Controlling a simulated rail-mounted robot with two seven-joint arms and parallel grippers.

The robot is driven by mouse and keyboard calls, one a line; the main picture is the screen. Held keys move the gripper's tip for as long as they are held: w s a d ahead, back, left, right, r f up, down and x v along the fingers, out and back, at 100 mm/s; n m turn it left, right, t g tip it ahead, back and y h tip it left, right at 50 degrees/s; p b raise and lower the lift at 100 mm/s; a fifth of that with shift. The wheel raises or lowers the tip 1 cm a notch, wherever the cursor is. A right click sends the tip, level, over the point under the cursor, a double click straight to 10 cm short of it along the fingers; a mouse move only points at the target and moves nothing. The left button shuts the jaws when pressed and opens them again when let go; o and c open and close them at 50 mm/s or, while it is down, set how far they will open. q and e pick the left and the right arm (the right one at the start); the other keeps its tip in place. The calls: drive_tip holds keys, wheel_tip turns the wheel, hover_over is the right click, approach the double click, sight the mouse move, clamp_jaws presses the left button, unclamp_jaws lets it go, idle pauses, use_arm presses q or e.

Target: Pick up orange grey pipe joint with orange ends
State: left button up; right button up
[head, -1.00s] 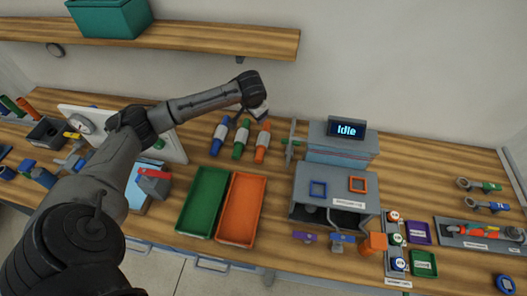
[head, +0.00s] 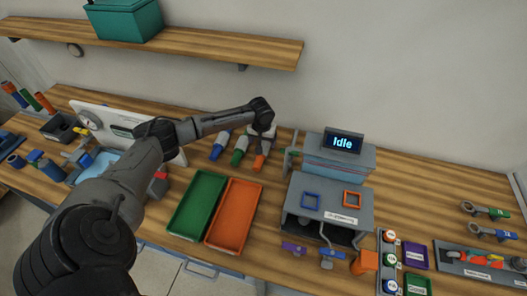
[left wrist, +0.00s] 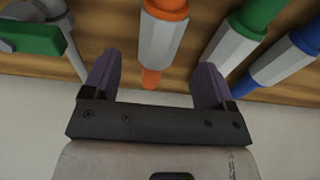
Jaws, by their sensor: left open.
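The grey pipe joint with orange ends (head: 261,155) stands at the right of a row of three on the bench, near the wall. It also shows in the left wrist view (left wrist: 162,42). The green-ended joint (head: 240,150) and the blue-ended joint (head: 220,144) are beside it. My left gripper (head: 264,130) is above the orange joint and partly covers its upper end. In the left wrist view its two purple fingers (left wrist: 154,76) are open, with the joint's lower orange end in line with the gap. I see no contact. My right gripper is not in view.
A green tray (head: 171,216) and an orange tray (head: 210,236) lie in front of the joints. A grey machine with an "Idle" display (head: 343,143) stands close on the right. A wooden shelf (head: 200,46) hangs above at the back.

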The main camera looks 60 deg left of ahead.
use_arm(q)
drive_tip(key=shift+w+a+f+b, duration=0.1)
drive_tip(key=shift+f+b, duration=0.15)
drive_tip(key=shift+f, duration=1.3)
drive_tip(key=shift+w+a+f+b, duration=0.1)
drive_tip(key=shift+f+b, duration=0.15)
drive_tip(key=shift+f, duration=1.25)
drive_tip(key=shift+c, duration=0.4)
drive_tip(key=c, duration=1)
drive_tip(key=shift+o, duration=0.2)
